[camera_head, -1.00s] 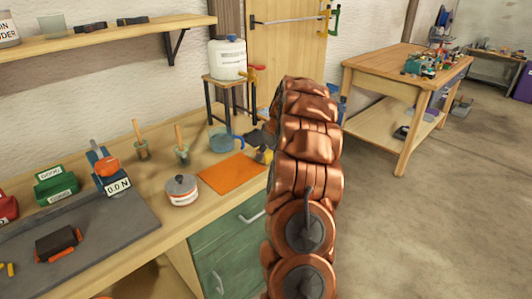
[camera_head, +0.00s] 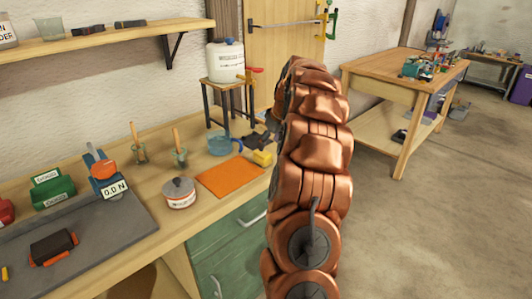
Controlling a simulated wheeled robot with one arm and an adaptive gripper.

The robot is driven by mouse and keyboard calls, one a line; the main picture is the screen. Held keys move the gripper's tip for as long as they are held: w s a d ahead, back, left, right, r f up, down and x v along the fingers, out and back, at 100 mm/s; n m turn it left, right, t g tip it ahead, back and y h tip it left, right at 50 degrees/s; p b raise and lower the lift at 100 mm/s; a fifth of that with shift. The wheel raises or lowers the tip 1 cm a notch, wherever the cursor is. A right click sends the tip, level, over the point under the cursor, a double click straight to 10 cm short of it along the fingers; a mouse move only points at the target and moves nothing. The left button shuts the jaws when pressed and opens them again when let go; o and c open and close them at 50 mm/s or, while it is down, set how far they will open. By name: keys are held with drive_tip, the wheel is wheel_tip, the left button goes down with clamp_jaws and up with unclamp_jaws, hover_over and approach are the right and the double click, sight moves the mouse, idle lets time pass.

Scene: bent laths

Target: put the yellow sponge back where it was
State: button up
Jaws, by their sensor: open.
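The yellow sponge (camera_head: 263,158) lies on the wooden workbench, just right of the orange mat (camera_head: 230,176) and close to my copper arm. My dark gripper (camera_head: 257,141) is just behind and above the sponge, partly hidden by my arm. It is open. Whether the fingers touch the sponge cannot be told, as they are small and dark here.
A blue cup (camera_head: 220,144) stands left of the gripper. A white container (camera_head: 226,62) with a tap sits on a small stand (camera_head: 228,84) behind. A lidded tin (camera_head: 179,193) stands left of the mat. The bench's front edge is near.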

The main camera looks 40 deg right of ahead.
drive_tip(key=shift+v, duration=2.4)
drive_tip(key=s+a+n+g+y, duration=0.1)
drive_tip(key=s+a, duration=0.2)
drive_tip(key=a, duration=1.2)
drive_tip(key=s+a+g+y, duration=0.1)
drive_tip(key=s+a+g, duration=0.15)
drive_tip(key=a, duration=1.25)
drive_tip(key=s+a+f+g, duration=0.1)
drive_tip(key=s+a, duration=0.3)
drive_tip(key=s, duration=0.5)
drive_tip(key=s+a+f+g+h, duration=0.1)
drive_tip(key=s+a+f, duration=0.2)
drive_tip(key=s, duration=0.6)
drive_tip(key=s+a+f+g+h, duration=0.1)
drive_tip(key=s+a+f, duration=0.1)
drive_tip(key=s+a, duration=0.5)
drive_tip(key=s, duration=0.3)
drive_tip(key=shift+f+m, duration=0.4)
wheel_tip(320, 180, up, 5)
drive_tip(key=p, duration=0.4)
drive_tip(key=shift+p, duration=0.3)
